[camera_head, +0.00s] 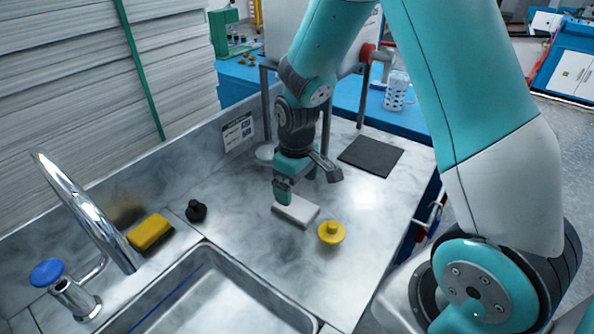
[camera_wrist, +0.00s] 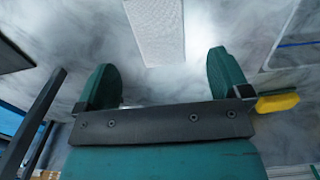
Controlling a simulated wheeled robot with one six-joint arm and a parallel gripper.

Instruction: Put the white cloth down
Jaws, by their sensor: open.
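The white cloth (camera_head: 296,211) is a small flat folded block lying on the metal counter. In the wrist view the cloth (camera_wrist: 156,30) shows at the top, ahead of the gap between my fingers. My gripper (camera_head: 308,188) is over the counter just behind the cloth, its fingers spread. In the wrist view my gripper (camera_wrist: 163,72) has its two green fingers wide apart with nothing between them. Whether a finger touches the cloth cannot be told.
A yellow knobbed disc (camera_head: 331,232) stands right of the cloth. A black knob (camera_head: 196,211), a yellow sponge (camera_head: 150,232) and a faucet (camera_head: 85,210) are left, by the sink (camera_head: 215,295). A dark mat (camera_head: 371,156) lies behind, with bare counter around it.

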